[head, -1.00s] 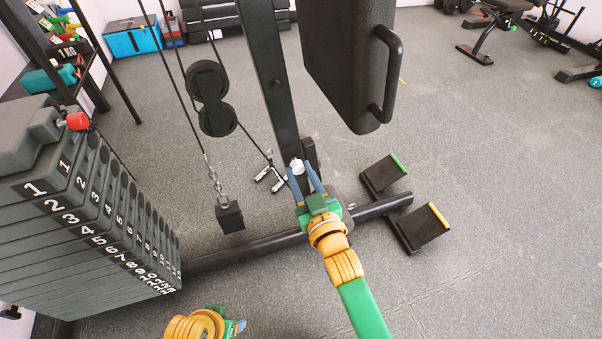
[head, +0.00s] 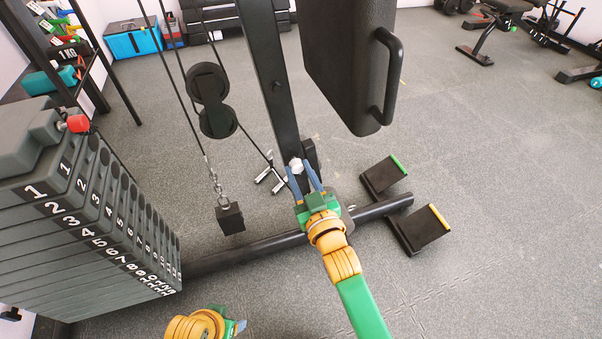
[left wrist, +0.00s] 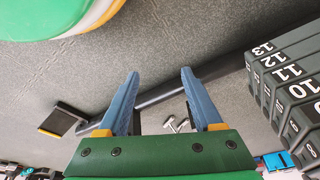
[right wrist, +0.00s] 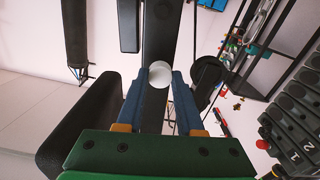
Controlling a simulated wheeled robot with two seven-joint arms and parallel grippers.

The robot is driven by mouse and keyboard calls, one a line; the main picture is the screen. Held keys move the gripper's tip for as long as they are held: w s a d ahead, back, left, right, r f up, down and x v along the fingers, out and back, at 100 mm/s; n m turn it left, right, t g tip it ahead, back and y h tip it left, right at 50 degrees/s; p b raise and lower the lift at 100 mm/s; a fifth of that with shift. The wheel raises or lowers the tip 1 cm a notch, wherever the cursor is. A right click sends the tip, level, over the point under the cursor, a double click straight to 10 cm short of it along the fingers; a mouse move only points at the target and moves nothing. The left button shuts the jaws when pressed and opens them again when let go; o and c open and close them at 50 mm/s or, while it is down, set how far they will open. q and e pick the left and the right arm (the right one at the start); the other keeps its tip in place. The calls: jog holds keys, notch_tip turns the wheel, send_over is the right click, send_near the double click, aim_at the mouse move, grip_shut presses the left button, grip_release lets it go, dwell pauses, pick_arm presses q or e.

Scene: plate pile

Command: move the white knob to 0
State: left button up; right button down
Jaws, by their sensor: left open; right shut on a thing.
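The white knob (head: 296,166) sits low on the black upright post (head: 268,85) of the weight machine. My right gripper (head: 306,177) is at the knob, its blue fingers on either side of it. In the right wrist view the round white knob (right wrist: 160,74) shows between the fingertips, and the gripper is shut on it. My left gripper (left wrist: 160,88) is open and empty, low over the floor; in the head view only part of it shows at the bottom edge. I cannot make out any 0 mark near the knob.
A numbered weight stack (head: 75,215) stands at the left. A black pad with a handle (head: 388,75) hangs right of the post. A base bar (head: 250,252) and two foot plates (head: 425,230) lie low on the right. A pulley (head: 212,100) and cables hang left of the post.

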aim_at(298, 169)
jog(key=shift+w+a, duration=0.2)
jog(key=shift+w, duration=0.65)
pick_arm(q)
jog(key=shift+w+a+f, duration=0.15)
jog(key=shift+w+f, duration=0.2)
jog(key=shift+w, duration=0.25)
pick_arm(e)
jog(key=c, duration=0.5)
grip_release()
jog(key=shift+a, duration=0.1)
pick_arm(q)
jog(key=shift+s, duration=0.15)
